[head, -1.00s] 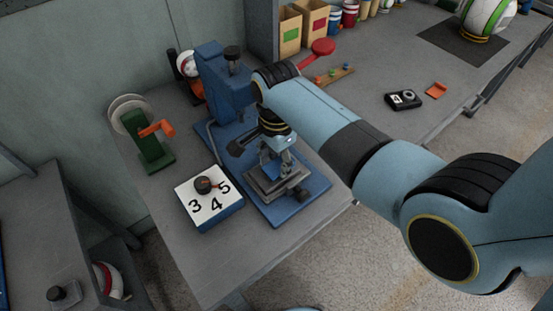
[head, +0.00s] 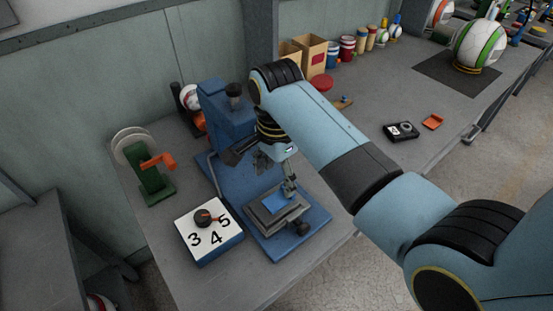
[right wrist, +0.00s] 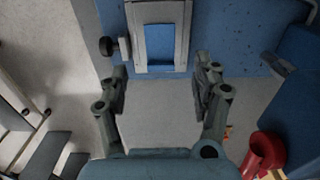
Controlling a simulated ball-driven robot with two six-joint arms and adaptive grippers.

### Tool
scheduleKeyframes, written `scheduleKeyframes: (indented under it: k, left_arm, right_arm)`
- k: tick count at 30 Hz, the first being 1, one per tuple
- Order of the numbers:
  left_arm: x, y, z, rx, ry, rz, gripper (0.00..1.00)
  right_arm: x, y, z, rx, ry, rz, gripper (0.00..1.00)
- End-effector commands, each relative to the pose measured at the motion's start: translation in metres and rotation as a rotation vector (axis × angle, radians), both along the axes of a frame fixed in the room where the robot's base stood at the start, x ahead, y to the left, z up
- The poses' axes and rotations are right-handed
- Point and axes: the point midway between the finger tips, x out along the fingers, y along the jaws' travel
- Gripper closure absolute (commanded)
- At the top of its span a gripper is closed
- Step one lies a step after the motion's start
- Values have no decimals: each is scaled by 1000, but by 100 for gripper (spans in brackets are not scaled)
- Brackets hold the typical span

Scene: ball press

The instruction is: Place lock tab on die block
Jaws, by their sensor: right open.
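The grey die block (head: 275,213) sits on the blue base plate of the press. A small blue flat piece (head: 273,201), which may be the lock tab, lies on its top. In the right wrist view the blue piece (right wrist: 160,45) shows inside a grey frame (right wrist: 158,12). My right gripper (head: 276,174) is open beside the die block, on the side toward the press column. In the wrist view its spread fingers (right wrist: 163,78) have nothing between them, and the blue piece lies beyond the fingertips. My left gripper is out of view.
The blue press (head: 228,110) stands behind my right gripper. A white-topped dial box marked 3, 4, 5 (head: 208,237) is left of the die block. A green stand with an orange crank (head: 152,177) is farther left. An orange piece (head: 433,121) and black device (head: 401,131) lie right.

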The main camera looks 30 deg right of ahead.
Motion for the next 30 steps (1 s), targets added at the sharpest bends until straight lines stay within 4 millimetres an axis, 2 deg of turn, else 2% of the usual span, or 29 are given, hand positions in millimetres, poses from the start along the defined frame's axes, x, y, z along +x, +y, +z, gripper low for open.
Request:
scheduleKeyframes:
  k: [3, 9, 26, 30]
  left_arm:
    - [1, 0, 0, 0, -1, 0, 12]
    - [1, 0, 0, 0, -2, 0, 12]
    - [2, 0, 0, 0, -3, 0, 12]
    - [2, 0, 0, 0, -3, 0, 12]
  right_arm:
    - [0, 0, 25, 0, -4, -1, 34]
    - [0, 0, 47, -1, -1, -1, 34]
    - [0, 0, 51, -1, 0, 0, 34]
    - [-13, -7, 47, -8, -12, 67, 34]
